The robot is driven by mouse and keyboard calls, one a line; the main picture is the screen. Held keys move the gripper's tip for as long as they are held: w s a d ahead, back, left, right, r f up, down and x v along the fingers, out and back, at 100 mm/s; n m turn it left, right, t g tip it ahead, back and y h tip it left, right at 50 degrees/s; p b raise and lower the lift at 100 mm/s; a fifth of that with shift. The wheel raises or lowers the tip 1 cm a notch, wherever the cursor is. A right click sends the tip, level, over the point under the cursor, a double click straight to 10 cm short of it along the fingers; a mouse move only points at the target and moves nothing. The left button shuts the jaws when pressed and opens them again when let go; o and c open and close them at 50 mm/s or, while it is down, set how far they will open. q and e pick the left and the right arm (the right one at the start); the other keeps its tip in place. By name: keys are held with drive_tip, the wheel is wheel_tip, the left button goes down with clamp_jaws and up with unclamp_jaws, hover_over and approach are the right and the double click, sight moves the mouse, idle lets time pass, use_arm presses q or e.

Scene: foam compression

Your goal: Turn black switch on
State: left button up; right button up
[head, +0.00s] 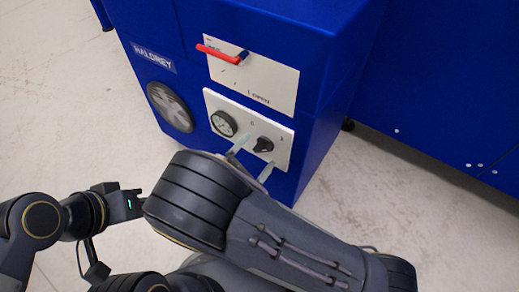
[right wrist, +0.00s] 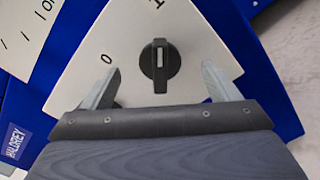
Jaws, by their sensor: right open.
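The black switch (right wrist: 160,65) is a round knob with a raised grip on the white lower panel (right wrist: 128,42). In the right wrist view its grip and white mark stand upright, in line with the "1" at the top; the "0" is to the left. The switch also shows in the head view (head: 263,145). My right gripper (right wrist: 158,74) is open, with one finger on each side of the switch and visible gaps to it. It also shows in the head view (head: 252,160), partly hidden by my arm. My left arm comes in from the left, but its gripper fingers do not show.
Another blue cabinet (head: 440,80) stands right. Pale floor is clear around.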

drive_tip(key=v, duration=0.6)
idle(0.3)
drive_tip(key=shift+s+a, duration=0.1)
drive_tip(key=shift+s, duration=0.05)
idle(0.4)
